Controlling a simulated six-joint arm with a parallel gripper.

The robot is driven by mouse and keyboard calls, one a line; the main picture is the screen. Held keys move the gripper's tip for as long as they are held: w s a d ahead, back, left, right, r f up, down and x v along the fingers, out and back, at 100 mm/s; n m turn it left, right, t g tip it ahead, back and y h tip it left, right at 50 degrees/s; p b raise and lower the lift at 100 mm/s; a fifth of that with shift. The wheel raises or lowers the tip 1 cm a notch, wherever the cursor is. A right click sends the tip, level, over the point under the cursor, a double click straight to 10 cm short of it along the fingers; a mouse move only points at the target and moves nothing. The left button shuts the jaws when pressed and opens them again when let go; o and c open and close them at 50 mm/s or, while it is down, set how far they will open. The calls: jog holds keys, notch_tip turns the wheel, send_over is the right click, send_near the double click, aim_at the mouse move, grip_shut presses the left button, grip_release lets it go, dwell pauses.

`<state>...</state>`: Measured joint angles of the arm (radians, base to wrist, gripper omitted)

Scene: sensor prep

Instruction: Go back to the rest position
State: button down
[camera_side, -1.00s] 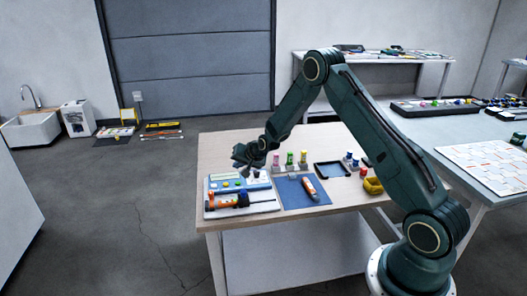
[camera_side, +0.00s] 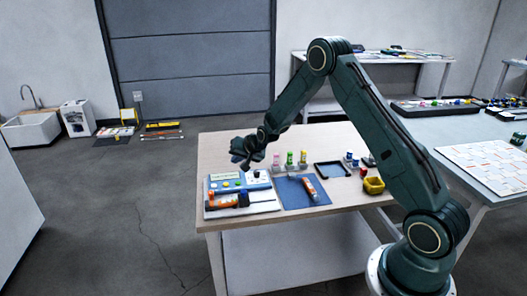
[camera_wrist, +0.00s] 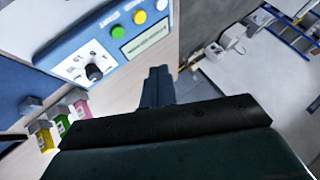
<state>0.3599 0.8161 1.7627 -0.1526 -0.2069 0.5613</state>
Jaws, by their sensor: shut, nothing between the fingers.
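My gripper (camera_side: 245,164) is shut and empty, held above the back left part of the wooden table (camera_side: 222,150). In the wrist view its closed fingers (camera_wrist: 158,88) point over the table edge beside a blue and white instrument panel (camera_wrist: 108,45). The panel has a black knob, a small display and green, yellow and white buttons. In the side view the panel (camera_side: 226,184) lies just in front of and below my gripper. No contact shows between them.
An orange-handled tool (camera_side: 226,201) lies in front of the panel. A blue mat (camera_side: 292,201) bears an orange and white tube (camera_side: 309,189). Small coloured vials (camera_side: 290,158), a black tray (camera_side: 331,171) and a yellow bin (camera_side: 374,186) stand to the right.

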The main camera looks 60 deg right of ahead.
jog(key=s+a+r+n, duration=0.2)
jog(key=s+a+r, duration=0.25)
jog(key=r, duration=0.25)
jog(key=s+a+r+n+g+y, duration=0.1)
jog(key=s+a+r+n, duration=0.1)
jog(key=s+a+r, duration=0.35)
jog(key=s+a+r+n, duration=0.1)
jog(key=s+a+r, duration=0.1)
jog(key=s+r, duration=0.55)
jog(key=s+a+r+n+g, duration=0.1)
jog(key=s+a+r+n, duration=0.1)
jog(key=s, duration=1)
jog(key=s+a+r+n+g, duration=0.1)
jog(key=s+a+r+n, duration=0.1)
jog(key=s, duration=0.9)
jog(key=shift+s+a+r+n, duration=0.25)
jog(key=shift+s+a+n, duration=0.25)
jog(key=shift+a, duration=0.55)
jog(key=shift+w, duration=0.15)
